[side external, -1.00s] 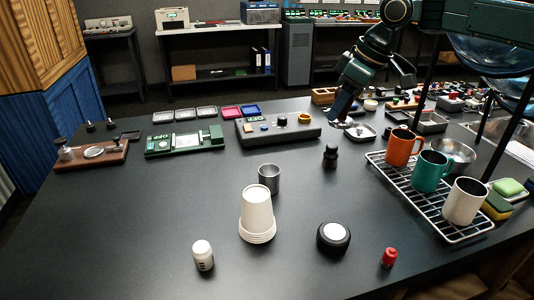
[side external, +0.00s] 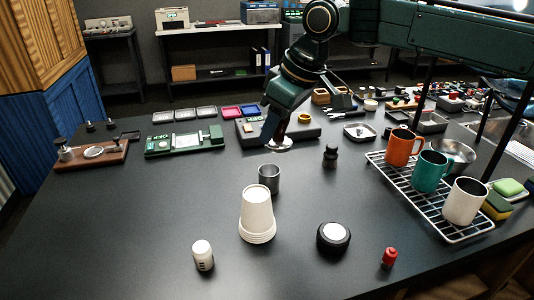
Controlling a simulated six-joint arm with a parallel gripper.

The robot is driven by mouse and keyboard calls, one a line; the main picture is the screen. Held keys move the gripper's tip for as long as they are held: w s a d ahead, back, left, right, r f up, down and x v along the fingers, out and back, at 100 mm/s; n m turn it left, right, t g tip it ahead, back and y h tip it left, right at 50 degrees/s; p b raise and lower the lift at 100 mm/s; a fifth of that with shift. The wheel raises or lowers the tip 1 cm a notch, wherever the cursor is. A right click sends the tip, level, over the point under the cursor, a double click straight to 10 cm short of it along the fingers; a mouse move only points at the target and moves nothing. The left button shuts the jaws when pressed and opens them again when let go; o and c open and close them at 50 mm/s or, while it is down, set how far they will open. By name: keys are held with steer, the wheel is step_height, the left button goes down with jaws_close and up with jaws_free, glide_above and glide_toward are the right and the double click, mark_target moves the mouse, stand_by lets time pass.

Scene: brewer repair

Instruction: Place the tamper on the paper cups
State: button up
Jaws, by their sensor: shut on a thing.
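The paper cups (side external: 257,215) stand upside down in a nested white stack at the front middle of the dark table. My gripper (side external: 275,134) points down above the table, behind the stack and slightly to its right in the picture. It is shut on the tamper (side external: 279,144), whose shiny metal base shows below the fingers. The tamper's handle is hidden by the gripper. The tamper is apart from the cups.
A metal cup (side external: 269,178) stands just behind the paper cups. A white bottle (side external: 203,255), a black-and-white round object (side external: 333,237) and a small black object (side external: 330,155) stand nearby. A wire rack (side external: 420,195) with mugs is at right. The left front table is clear.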

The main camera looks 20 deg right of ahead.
glide_above(253, 192)
steer(key=shift+f, duration=4.1)
steer(key=shift+f, duration=0.1)
steer(key=o, duration=1.2)
steer(key=shift+f, duration=0.1)
steer(key=v, duration=1.2)
